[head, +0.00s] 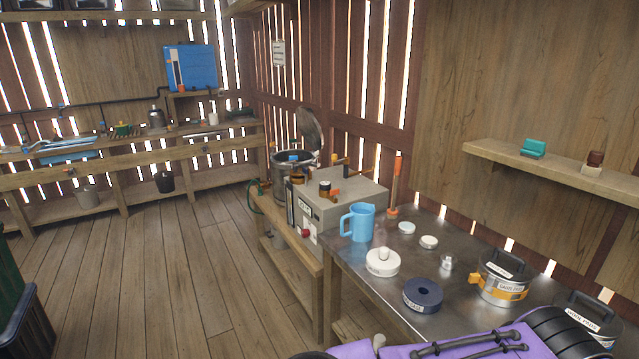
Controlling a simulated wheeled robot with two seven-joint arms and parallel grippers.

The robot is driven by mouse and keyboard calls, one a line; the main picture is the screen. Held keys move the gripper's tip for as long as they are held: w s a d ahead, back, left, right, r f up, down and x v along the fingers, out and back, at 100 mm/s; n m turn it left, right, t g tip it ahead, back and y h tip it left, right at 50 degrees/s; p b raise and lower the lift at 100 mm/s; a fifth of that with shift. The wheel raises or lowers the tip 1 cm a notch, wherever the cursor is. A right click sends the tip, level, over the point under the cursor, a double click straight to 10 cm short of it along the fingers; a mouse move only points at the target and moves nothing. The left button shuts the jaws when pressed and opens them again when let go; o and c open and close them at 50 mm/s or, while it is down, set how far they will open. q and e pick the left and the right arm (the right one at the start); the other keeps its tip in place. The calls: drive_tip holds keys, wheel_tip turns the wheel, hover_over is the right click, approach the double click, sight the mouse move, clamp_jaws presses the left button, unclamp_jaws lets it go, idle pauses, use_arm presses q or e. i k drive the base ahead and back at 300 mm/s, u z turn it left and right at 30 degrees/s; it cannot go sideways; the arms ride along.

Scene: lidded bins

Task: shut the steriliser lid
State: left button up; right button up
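The steriliser (288,182) looks to be the round metal vessel on the wooden bench, past the grey control box. Its round lid (311,128) stands raised, nearly upright, at the far right side of the rim, so the vessel is open. Something blue and dark shows at its mouth; the inside is mostly hidden. Neither of my grippers can be made out in the head view. A purple part with black hoses, probably mine, crosses the bottom right, well short of the steriliser.
The grey control box (340,204) stands nearer than the vessel. The metal table (385,282) holds a blue jug (358,223), a white lidded dish (383,263), a navy round container (422,295) and a labelled tin (503,283). The plank floor (170,285) to the left is clear.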

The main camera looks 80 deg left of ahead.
sight(310, 130)
drive_tip(key=u, duration=0.3)
drive_tip(key=k, duration=0.8)
drive_tip(key=u, duration=1.5)
drive_tip(key=i, duration=0.75)
drive_tip(key=u, duration=1.1)
drive_tip(key=i, duration=1.4)
drive_tip(key=u, duration=0.85)
drive_tip(key=i, duration=1.8)
drive_tip(key=z, duration=0.7)
